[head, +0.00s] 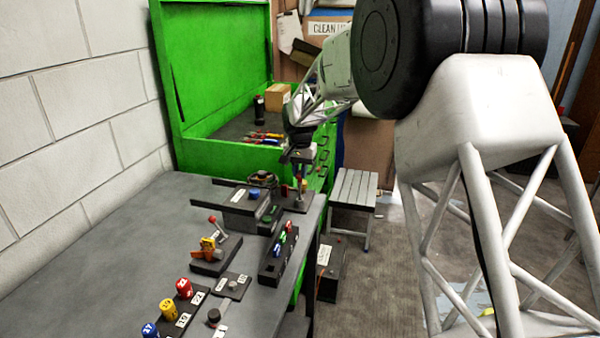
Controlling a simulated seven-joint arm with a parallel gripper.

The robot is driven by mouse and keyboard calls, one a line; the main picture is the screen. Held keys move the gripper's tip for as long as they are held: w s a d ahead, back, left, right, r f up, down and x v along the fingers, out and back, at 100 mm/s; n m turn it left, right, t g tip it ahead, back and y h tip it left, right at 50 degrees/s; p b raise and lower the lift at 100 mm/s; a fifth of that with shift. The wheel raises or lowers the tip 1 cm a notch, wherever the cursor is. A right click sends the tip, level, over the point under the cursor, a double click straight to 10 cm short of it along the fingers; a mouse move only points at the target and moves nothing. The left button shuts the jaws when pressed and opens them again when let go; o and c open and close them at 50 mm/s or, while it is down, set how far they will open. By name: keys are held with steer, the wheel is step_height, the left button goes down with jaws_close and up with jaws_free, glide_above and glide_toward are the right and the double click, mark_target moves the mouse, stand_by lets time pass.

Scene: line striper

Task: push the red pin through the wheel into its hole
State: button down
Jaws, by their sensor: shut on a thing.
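My gripper (300,158) is at the far end of the bench, pointing down, small in the head view. A dark round wheel-like part (262,178) lies just left of the gripper. I cannot tell whether the pin is in a wheel or a hole; the fingertips are too small to make out.
A dark rack (268,262) with blue, green and red pieces stands nearer. A dark block with a blue button (254,193) is left of the gripper. A red-knobbed lever (213,220) and several coloured knobs (184,287) are closer. The bench's left side (110,240) is clear.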

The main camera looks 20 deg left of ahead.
steer(key=shift+r, duration=0.65)
stand_by(0.6)
steer(key=shift+r, duration=2.2)
steer(key=shift+a, duration=0.1)
steer(key=w+a+r, duration=0.2)
steer(key=a, duration=0.4)
steer(key=w+a+r, duration=0.2)
steer(key=a, duration=0.3)
steer(key=shift+w+a, duration=0.15)
steer(key=shift+a, duration=0.2)
steer(key=shift+f, duration=0.15)
